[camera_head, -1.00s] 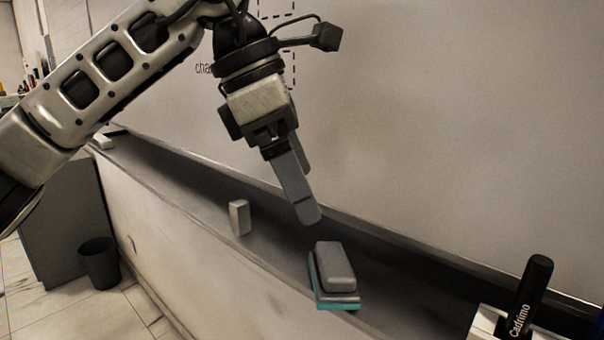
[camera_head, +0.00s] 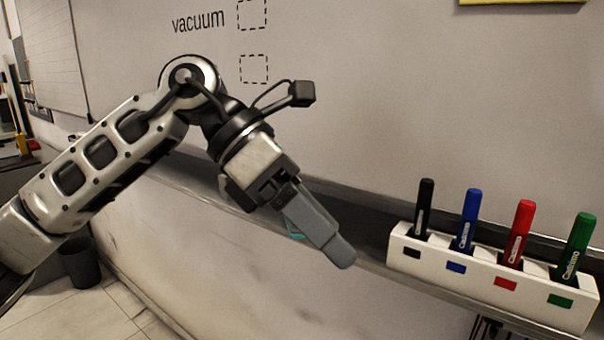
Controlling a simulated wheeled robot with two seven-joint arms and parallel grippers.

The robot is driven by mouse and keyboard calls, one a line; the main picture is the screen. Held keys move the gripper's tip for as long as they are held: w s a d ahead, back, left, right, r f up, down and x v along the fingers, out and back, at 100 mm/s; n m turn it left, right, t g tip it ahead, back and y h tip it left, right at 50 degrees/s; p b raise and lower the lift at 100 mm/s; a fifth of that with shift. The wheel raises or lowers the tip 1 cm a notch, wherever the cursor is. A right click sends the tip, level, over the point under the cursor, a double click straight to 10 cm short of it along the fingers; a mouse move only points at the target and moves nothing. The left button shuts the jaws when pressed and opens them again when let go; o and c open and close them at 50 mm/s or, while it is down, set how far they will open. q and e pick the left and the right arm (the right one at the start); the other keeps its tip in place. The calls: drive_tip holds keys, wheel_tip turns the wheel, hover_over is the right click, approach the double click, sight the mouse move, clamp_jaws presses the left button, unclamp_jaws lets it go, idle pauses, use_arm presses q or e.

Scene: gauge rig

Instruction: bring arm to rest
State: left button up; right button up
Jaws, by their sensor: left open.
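My left arm comes in from the left in the head view. Its gripper (camera_head: 340,258) points down and to the right in front of the grey ledge, left of the marker holder. The jaws are open, though one finger mostly covers the other from this angle. No held object shows between them. A small teal edge of the eraser (camera_head: 293,229) shows beside the finger; the rest of it is hidden behind the gripper. My right gripper is not in view.
A white holder (camera_head: 480,282) with black, blue, red and green markers stands on the ledge (camera_head: 368,226) at the right. A whiteboard (camera_head: 400,100) with "vacuum" and dashed boxes rises behind. A dark bin (camera_head: 80,262) stands on the floor at left.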

use_arm(q)
drive_tip(key=s+d+f+n+g+h, duration=0.1)
drive_tip(key=s+d+n+g+h, duration=0.1)
drive_tip(key=s+d+g+h, duration=0.3)
drive_tip(key=w+a+f+n+t+h, duration=0.1)
drive_tip(key=w+a+f+n+t, duration=0.25)
drive_tip(key=n+t, duration=0.65)
drive_tip(key=w+a+f+n+t, duration=0.4)
drive_tip(key=n+t, duration=0.3)
drive_tip(key=n, duration=0.5)
drive_tip(key=w+a+f+n+t+h, duration=0.1)
drive_tip(key=w+a+f+n+t, duration=0.2)
drive_tip(key=f+n+t, duration=0.5)
drive_tip(key=s+a+f+n+y, duration=0.2)
drive_tip(key=a+f+n+y, duration=0.1)
drive_tip(key=f+n+y, duration=0.3)
drive_tip(key=s+a+f+n+y, duration=0.2)
drive_tip(key=a+f+n+y, duration=0.2)
drive_tip(key=f+n, duration=0.45)
drive_tip(key=s+a+f+n+g+y, duration=0.2)
drive_tip(key=s+f+g, duration=0.4)
drive_tip(key=s+f, duration=0.6)
drive_tip(key=shift+a+f+n+g+y, duration=0.4)
drive_tip(key=shift+a+n, duration=0.25)
drive_tip(key=shift+a, duration=0.5)
idle(0.7)
